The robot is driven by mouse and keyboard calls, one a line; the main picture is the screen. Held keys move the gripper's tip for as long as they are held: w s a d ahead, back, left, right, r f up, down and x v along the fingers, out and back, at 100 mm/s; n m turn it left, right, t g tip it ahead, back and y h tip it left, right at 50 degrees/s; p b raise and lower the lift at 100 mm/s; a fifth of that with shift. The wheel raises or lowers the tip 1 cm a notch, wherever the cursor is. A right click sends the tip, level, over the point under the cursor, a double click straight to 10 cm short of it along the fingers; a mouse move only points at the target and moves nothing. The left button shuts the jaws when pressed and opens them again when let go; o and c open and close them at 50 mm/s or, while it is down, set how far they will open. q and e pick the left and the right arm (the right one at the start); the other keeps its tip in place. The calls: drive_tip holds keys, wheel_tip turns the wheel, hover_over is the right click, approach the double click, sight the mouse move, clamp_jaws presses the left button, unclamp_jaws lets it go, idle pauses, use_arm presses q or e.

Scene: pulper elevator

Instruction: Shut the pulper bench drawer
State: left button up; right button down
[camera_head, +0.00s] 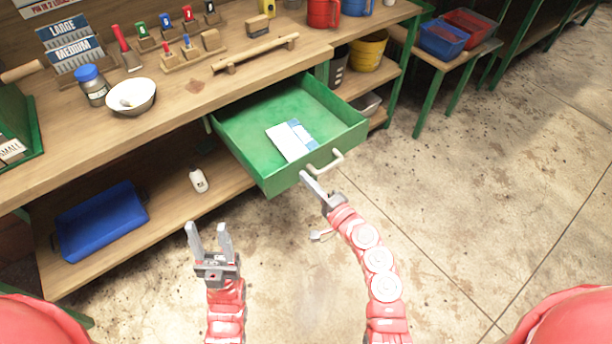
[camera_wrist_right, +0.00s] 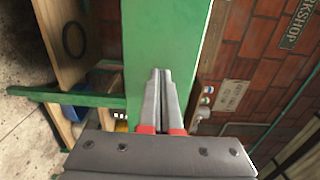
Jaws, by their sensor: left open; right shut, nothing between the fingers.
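The green pulper bench drawer (camera_head: 240,142) stands pulled out from under the wooden bench top in the head view. A white and blue paper or booklet lies inside it. A pale handle (camera_head: 325,163) is on its front face. My right gripper (camera_head: 305,178) is shut and empty, its fingertips close to the drawer front just below and left of the handle; I cannot tell whether they touch. In the right wrist view the shut fingers (camera_wrist_right: 160,75) point at a green surface (camera_wrist_right: 165,30). My left gripper (camera_head: 208,232) is open and empty, left of the drawer and below it in the picture.
The bench top (camera_head: 195,95) holds a white bowl (camera_head: 133,97), a blue-lidded jar (camera_head: 92,86) and several small tools. A blue tray (camera_head: 100,221) and a small white object (camera_head: 198,181) lie on the lower shelf. The concrete floor right of the drawer is clear.

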drive_tip(key=shift+w+a, duration=0.25)
drive_tip(key=shift+w, duration=0.05)
drive_tip(key=b+x, duration=0.2)
drive_tip(key=x, duration=0.3)
drive_tip(key=b+x, duration=0.1)
drive_tip(key=x, duration=0.3)
drive_tip(key=shift+w+a+f+b, duration=0.2)
drive_tip(key=shift+w+b, duration=0.1)
drive_tip(key=shift+b, duration=0.1)
drive_tip(key=b, duration=0.6)
approach(250, 126)
drive_tip(key=r, duration=0.1)
drive_tip(key=s+r, duration=0.1)
drive_tip(key=r, duration=0.1)
drive_tip(key=shift+s+d+r, duration=0.2)
drive_tip(key=shift+d+r, duration=0.1)
drive_tip(key=shift+d, duration=0.1)
drive_tip(key=b+x, duration=1)
drive_tip(key=b, duration=0.3)
drive_tip(key=shift+w+a, duration=0.3)
drive_tip(key=shift+w+a+r+b, duration=0.15)
drive_tip(key=shift+w+r+b, duration=0.2)
drive_tip(key=shift+b, duration=0.4)
drive_tip(key=shift+r, duration=0.45)
